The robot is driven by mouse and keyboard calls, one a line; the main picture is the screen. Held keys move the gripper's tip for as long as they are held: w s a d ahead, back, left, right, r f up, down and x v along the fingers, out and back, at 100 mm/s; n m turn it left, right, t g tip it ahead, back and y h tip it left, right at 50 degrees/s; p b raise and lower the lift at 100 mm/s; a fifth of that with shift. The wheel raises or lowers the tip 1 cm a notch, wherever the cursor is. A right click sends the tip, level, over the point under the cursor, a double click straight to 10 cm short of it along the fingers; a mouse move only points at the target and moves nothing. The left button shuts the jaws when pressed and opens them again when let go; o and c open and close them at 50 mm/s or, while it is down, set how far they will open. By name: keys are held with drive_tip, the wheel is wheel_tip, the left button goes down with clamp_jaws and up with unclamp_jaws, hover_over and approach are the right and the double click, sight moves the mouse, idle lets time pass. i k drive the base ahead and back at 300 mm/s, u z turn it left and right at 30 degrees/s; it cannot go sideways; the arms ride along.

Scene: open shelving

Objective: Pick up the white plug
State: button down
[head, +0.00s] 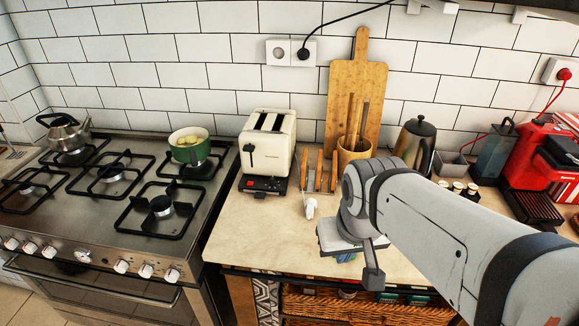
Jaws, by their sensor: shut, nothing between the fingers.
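A small white object that looks like the white plug (311,207) sits on the beige countertop (265,238), in front of a wooden rack. My gripper (373,277) is to the right of the plug and nearer the counter's front edge, apart from it. It looks shut and empty, and my own arm and wrist partly hide it.
A cream toaster (267,146) stands left of the plug, and a wooden rack (320,172) and utensil pot (354,155) stand behind it. A gas stove (115,185) is at left. A kettle (415,143) and red coffee machine (545,155) are at right. Counter left of the plug is clear.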

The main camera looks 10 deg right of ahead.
sight(310, 204)
drive_tip(key=z, duration=1.75)
drive_tip(key=k, duration=0.95)
drive_tip(key=u, duration=1.15)
drive_tip(key=i, duration=1)
drive_tip(key=u, duration=0.05)
